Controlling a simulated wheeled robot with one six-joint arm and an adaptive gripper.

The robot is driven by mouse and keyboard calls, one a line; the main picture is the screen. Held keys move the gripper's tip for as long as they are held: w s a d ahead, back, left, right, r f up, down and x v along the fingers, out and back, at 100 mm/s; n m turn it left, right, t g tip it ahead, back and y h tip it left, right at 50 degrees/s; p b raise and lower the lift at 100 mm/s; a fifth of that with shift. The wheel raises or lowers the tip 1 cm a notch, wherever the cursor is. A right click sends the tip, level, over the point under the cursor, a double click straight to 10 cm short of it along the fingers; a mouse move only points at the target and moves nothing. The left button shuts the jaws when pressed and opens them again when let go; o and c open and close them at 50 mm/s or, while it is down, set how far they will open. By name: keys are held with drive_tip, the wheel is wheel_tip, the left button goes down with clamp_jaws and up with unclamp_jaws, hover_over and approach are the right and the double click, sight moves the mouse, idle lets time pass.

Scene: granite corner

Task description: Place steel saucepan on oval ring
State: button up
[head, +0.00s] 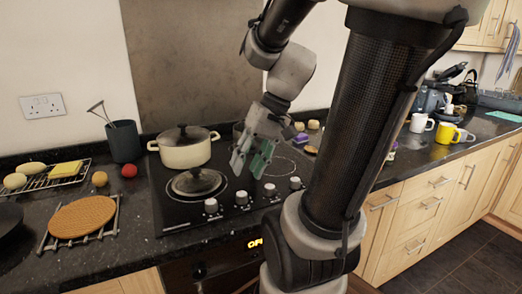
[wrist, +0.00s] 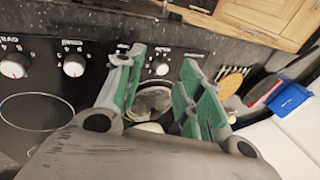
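The steel saucepan (head: 197,185), low and covered by a dark lid with a knob, sits on the front left of the black hob. In the wrist view it (wrist: 153,101) shows partly between my fingers. The oval ring (head: 289,162), a dotted outline on the right of the hob, looks bare; my gripper covers part of it. My gripper (head: 251,160) has green finger pads and hangs above the hob, right of the saucepan and apart from it. Its fingers are spread with nothing held, also in the wrist view (wrist: 154,95).
A cream lidded pot (head: 184,148) stands on the back left ring, close behind the saucepan. Hob knobs (head: 241,198) line the right front. A woven round mat (head: 83,216) on a rack lies left. Mugs (head: 446,133) stand far right on the counter.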

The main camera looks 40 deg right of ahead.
drive_tip(key=shift+s+d+r+n+t+h, duration=0.2)
drive_tip(key=shift+s+r+n+t+h, duration=0.15)
drive_tip(key=shift+s+r+n+h, duration=0.25)
drive_tip(key=shift+s+d+r+n+t+h, duration=0.3)
drive_tip(key=shift+s+r+n+h, duration=0.1)
drive_tip(key=shift+r+n+h, duration=0.3)
drive_tip(key=shift+s+d+r+n+t+h, duration=0.15)
drive_tip(key=shift+s+r+n+t+h, duration=0.3)
drive_tip(key=shift+r+h, duration=0.3)
